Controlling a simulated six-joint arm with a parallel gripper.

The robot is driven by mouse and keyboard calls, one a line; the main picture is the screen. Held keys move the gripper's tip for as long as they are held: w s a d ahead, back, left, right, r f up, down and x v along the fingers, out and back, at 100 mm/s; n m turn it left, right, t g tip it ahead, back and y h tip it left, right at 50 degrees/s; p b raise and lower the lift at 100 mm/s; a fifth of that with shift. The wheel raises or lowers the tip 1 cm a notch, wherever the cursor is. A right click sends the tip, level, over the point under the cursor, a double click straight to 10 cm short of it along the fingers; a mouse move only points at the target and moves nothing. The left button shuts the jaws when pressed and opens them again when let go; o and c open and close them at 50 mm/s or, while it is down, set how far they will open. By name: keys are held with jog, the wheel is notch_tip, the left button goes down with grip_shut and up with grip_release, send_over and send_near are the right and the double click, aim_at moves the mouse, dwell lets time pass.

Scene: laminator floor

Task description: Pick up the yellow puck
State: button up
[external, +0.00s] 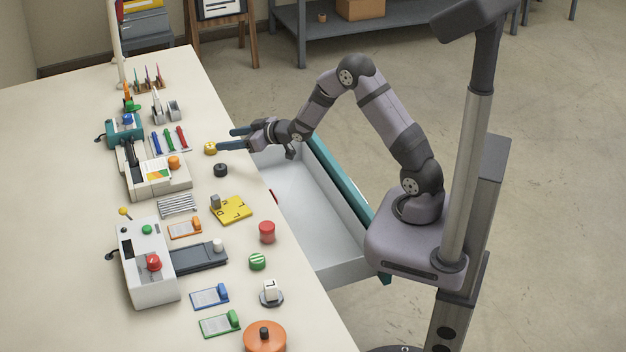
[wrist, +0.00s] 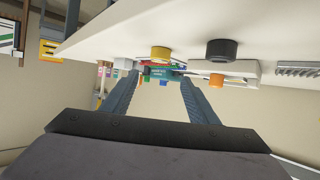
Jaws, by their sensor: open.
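The yellow puck (external: 210,148) lies on the cream table near its right edge, with a dark centre on top. In the wrist view the yellow puck (wrist: 160,54) shows beyond my fingers, roughly between their tips across the picture and a little above them. My gripper (external: 224,138) is open and empty, its teal-grey fingers pointing left over the table edge, the nearer tip close beside the puck. In the wrist view my gripper (wrist: 159,78) has its fingers spread wide. I cannot tell whether a finger touches the puck.
A black puck (external: 221,170) sits close by; it also shows in the wrist view (wrist: 221,48). A laminator-like machine (external: 158,180) with an orange knob (external: 174,162) and a row of coloured pens (external: 170,139) stand beyond. An open drawer (external: 318,235) lies below my arm.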

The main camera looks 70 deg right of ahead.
aim_at(215, 150)
jog(key=shift+f, duration=0.95)
jog(key=shift+p+x, duration=1.2)
jog(key=shift+x, duration=2.45)
jog(key=shift+d, duration=0.15)
jog(key=shift+c, duration=0.6)
jog(key=c, duration=1)
